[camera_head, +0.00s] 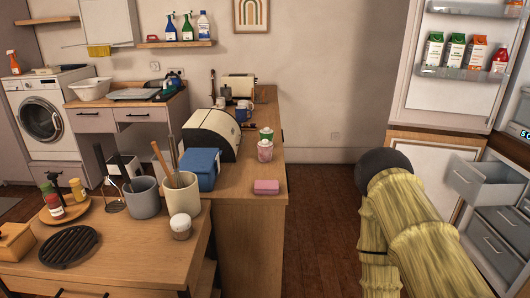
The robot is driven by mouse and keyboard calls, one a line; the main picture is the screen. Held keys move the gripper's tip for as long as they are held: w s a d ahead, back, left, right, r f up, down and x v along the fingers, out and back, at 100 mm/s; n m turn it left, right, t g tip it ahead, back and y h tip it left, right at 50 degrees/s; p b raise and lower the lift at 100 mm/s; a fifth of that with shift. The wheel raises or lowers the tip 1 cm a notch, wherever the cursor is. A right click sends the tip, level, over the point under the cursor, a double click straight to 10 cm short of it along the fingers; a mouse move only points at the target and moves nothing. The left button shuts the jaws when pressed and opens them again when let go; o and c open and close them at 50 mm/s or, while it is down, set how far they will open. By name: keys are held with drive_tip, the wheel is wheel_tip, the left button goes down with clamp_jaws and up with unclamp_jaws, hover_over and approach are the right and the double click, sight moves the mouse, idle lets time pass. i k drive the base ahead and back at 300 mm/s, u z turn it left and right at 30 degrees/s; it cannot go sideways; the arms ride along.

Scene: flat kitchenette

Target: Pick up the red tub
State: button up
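No plainly red tub shows. A pink tub (265,151) with a pale lid stands upright on the wooden counter, near its right edge. A green tub (266,135) with a pale lid stands just behind it. A flat pink block (266,187) lies on the same counter, nearer to me. My arm, yellow and streaked with a dark rounded end, fills the lower right, well apart from the counter. The fingers of my gripper do not show.
A blue box (200,169) and a cream bread bin (212,134) stand left of the tubs. Utensil crocks (182,194) stand on the nearer counter. An open drawer (479,181) juts out at right. Floor (325,210) is clear between counter and arm.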

sight(264, 151)
drive_tip(key=z, duration=1.55)
drive_tip(key=i, duration=1.6)
drive_tip(key=u, duration=2.5)
